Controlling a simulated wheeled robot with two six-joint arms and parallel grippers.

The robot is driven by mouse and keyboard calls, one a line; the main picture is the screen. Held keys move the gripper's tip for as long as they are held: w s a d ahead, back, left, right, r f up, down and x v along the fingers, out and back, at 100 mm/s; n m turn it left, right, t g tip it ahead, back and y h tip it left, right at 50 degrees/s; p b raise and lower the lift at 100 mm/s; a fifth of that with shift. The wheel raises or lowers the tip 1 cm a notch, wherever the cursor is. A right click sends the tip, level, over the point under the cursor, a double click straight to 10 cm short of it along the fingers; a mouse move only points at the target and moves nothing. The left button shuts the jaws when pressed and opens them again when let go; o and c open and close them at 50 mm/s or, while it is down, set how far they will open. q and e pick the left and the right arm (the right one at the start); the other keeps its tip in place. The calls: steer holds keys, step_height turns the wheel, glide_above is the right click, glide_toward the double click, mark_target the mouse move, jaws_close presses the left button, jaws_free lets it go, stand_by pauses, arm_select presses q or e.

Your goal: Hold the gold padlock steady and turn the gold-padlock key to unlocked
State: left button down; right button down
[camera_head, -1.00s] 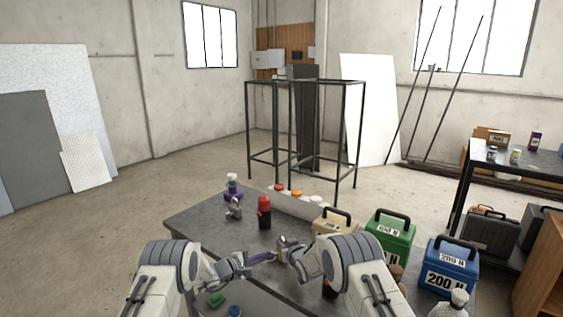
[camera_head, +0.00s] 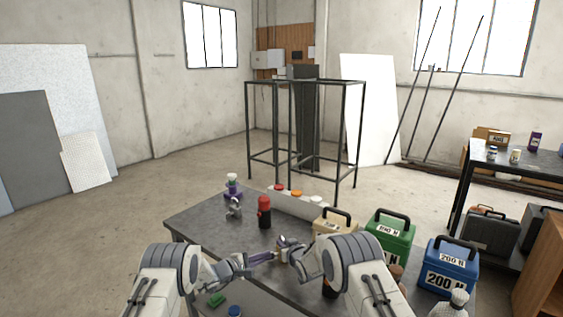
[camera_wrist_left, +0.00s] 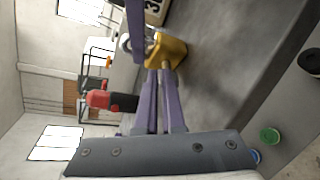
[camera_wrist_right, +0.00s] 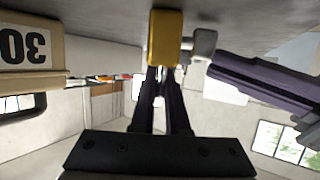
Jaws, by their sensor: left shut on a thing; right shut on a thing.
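The gold padlock (camera_wrist_left: 167,49) is a small gold block in the left wrist view, and its gold body (camera_wrist_right: 165,38) also shows in the right wrist view. My right gripper (camera_wrist_right: 160,72) is shut on the padlock. My left gripper (camera_wrist_left: 159,72) is shut on the key at the padlock's edge; its fingers hide most of the key. In the head view my left gripper (camera_head: 272,256) and right gripper (camera_head: 284,248) meet over the grey table. How far the key is turned cannot be told.
Green (camera_head: 389,238) and blue (camera_head: 449,266) cases stand to the right. The table's near left edge is close to my left arm.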

arm_select(q)
steer(key=shift+s+f, duration=0.15)
steer(key=shift+f, duration=0.1)
steer(key=shift+s+d+f, duration=0.1)
steer(key=shift+s+f, duration=0.2)
steer(key=shift+f, duration=0.55)
steer(key=shift+r, duration=0.1)
arm_select(e)
steer(key=shift+s+f, duration=0.15)
steer(key=shift+f, duration=0.05)
arm_select(q)
steer(key=shift+s, duration=0.15)
steer(key=shift+s+r, duration=0.1)
steer(key=shift+s, duration=0.1)
arm_select(e)
steer(key=shift+d, duration=0.1)
arm_select(q)
steer(key=a, duration=0.1)
steer(key=s+a, duration=0.1)
steer(key=a, duration=0.1)
steer(key=s+a, duration=0.1)
steer(key=a, duration=0.1)
steer(key=shift+a+r, duration=0.1)
steer(key=shift+a, duration=0.05)
